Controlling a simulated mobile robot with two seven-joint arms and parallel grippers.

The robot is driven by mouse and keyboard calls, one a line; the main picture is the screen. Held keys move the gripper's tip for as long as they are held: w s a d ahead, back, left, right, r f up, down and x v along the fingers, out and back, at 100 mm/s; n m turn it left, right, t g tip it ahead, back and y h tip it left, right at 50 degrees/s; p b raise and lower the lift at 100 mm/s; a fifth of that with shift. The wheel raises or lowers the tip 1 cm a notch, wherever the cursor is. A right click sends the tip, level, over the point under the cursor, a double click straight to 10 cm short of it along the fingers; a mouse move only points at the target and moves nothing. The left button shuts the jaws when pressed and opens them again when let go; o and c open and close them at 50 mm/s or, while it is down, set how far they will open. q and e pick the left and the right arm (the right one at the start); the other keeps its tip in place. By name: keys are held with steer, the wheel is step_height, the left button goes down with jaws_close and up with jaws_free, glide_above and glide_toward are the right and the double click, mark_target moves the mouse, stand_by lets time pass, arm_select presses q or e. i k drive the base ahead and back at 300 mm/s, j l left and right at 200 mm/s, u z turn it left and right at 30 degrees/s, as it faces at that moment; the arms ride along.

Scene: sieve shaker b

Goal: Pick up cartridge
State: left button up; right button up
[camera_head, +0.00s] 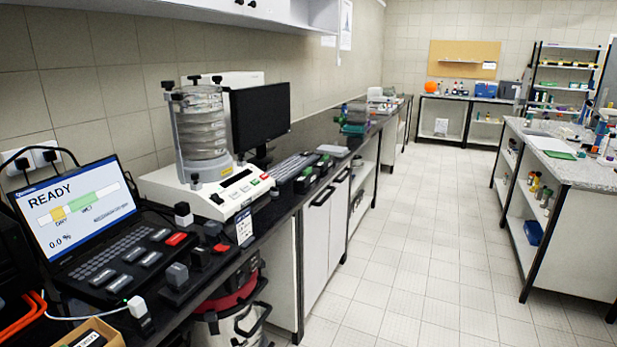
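No object is clearly marked as the cartridge. A small grey block (177,275) stands in a black holder on the dark bench, at the lower left of the head view. A white block (183,213) stands farther back beside the shaker, and another white block with a green spot (137,306) sits on a white cable near the front. I cannot tell which of these, if any, is the cartridge. Neither of my grippers shows in the head view.
The sieve shaker (203,130) stands on the bench by a black monitor (261,118). A laptop (82,213) reads "READY". An open cardboard box (104,330) is at the bottom left. A red-and-black vacuum-like canister (228,290) stands below the bench. The tiled floor (420,250) is clear.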

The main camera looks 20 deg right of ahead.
mark_target(310, 175)
steer(key=i+l, duration=0.75)
steer(key=i+l+z, duration=0.15)
steer(key=i+l, duration=1.25)
steer(key=i, duration=0.25)
steer(key=l+z, duration=0.05)
